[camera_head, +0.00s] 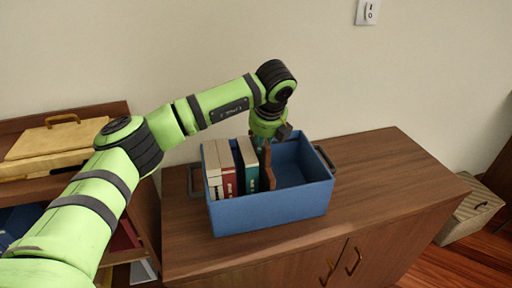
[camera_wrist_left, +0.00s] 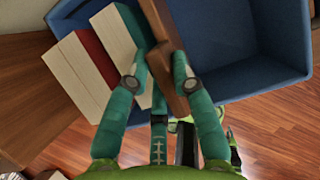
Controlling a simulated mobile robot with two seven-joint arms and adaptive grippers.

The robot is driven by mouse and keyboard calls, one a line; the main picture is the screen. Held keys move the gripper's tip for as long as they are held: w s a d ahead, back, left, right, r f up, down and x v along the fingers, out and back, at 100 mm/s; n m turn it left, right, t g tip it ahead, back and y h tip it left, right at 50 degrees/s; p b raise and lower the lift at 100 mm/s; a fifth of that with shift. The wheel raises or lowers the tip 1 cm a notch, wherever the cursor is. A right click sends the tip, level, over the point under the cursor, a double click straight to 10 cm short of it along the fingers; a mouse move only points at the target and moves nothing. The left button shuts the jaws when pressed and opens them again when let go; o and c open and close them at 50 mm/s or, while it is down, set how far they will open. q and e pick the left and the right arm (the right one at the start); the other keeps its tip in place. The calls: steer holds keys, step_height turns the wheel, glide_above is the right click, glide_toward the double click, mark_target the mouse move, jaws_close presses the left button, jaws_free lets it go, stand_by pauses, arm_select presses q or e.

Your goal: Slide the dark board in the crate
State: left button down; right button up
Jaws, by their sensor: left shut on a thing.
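The dark brown board (camera_head: 268,169) stands upright in the blue crate (camera_head: 272,210), beside the teal book at the right end of the row. My left gripper (camera_head: 262,143) reaches down into the crate from above and is shut on the board's upper part. In the left wrist view, the gripper's teal fingers (camera_wrist_left: 157,72) are on either side of the board (camera_wrist_left: 158,22), whose lower end is hidden. The crate's blue inside (camera_wrist_left: 235,45) also shows there. My right gripper is not in view.
Pale, red and teal books (camera_head: 228,172) fill the crate's left half; its right half is empty. The crate stands on a wooden cabinet (camera_head: 375,185) with bare top to its right. A shelf with a yellowish case (camera_head: 55,140) stands left; a woven box (camera_head: 470,212) is on the floor, right.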

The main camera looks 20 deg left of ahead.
arm_select(q)
steer(key=w+d, duration=0.3)
steer(key=d, duration=0.2)
steer(key=shift+w+d, duration=0.15)
steer(key=shift+w, duration=0.15)
stand_by(0.6)
steer(key=c, duration=0.9)
jaws_free()
steer(key=v, duration=1.2)
